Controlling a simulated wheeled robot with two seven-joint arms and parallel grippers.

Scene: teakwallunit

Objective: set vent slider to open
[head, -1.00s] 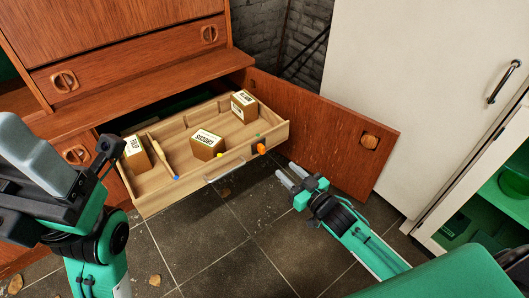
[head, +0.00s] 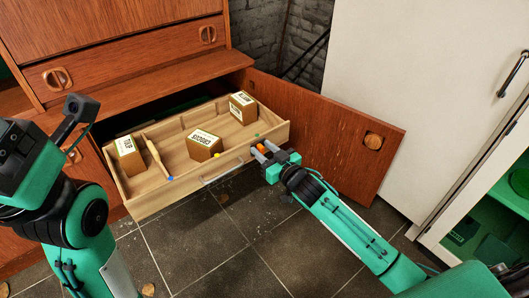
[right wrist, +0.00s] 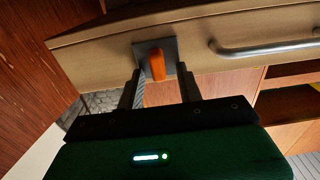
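The vent slider is an orange knob on a grey plate on the wooden drawer front; it shows clearly in the right wrist view (right wrist: 156,65) and small in the head view (head: 260,147). My right gripper (head: 262,153) is at the drawer front, its fingers on either side of the knob. In the right wrist view the right gripper (right wrist: 157,88) is open, with gaps between knob and fingers. My left gripper (head: 25,165) is at the left edge of the head view; its fingertips do not show.
The pulled-out drawer (head: 150,204) holds several boxes, including one in the middle (head: 203,146), and a wooden stick (head: 157,157). A metal handle (right wrist: 260,49) is beside the knob. An open cabinet door (head: 330,145) stands close right of my right gripper. Tiled floor lies below.

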